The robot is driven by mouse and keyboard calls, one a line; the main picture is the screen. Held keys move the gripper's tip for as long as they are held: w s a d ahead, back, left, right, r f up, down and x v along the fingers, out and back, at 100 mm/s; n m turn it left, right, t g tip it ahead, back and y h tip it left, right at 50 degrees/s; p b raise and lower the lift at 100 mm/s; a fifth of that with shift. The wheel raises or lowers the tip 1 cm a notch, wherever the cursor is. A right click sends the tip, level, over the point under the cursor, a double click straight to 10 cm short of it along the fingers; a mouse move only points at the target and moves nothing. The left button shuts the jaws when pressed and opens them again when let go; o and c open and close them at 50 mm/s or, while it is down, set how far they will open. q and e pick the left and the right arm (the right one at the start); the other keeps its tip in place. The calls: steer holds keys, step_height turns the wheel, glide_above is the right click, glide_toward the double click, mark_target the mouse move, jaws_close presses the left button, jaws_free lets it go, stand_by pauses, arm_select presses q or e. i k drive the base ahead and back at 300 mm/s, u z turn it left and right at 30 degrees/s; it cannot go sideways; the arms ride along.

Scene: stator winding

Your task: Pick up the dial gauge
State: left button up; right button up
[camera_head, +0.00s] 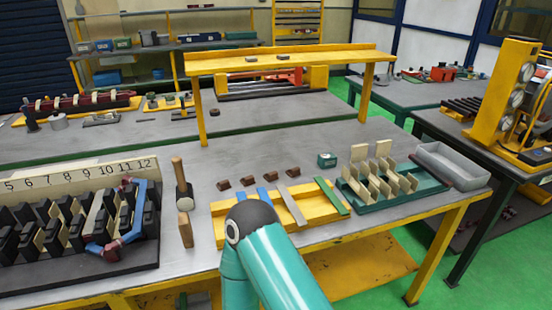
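I cannot make out a separate dial gauge lying on the near bench. Round dials show on the upright yellow panel (513,90) at the right, on another table. A teal arm link of mine with a dark rounded joint rises from the bottom middle and hides part of the bench's front edge. Neither gripper shows, so I cannot see what they hold.
The near bench (205,165) bears a numbered board (80,173) over black blocks, a mallet (181,180), a yellow tray (218,222) with coloured strips, several brown blocks, a green rack (352,190) with wooden pieces and a grey bin (450,164). A yellow shelf (225,62) stands behind.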

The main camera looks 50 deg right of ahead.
mark_target(328, 160)
steer(key=u, duration=0.35)
steer(key=k, duration=2.05)
steer(key=z, duration=1)
steer(key=i, duration=1)
steer(key=z, duration=0.05)
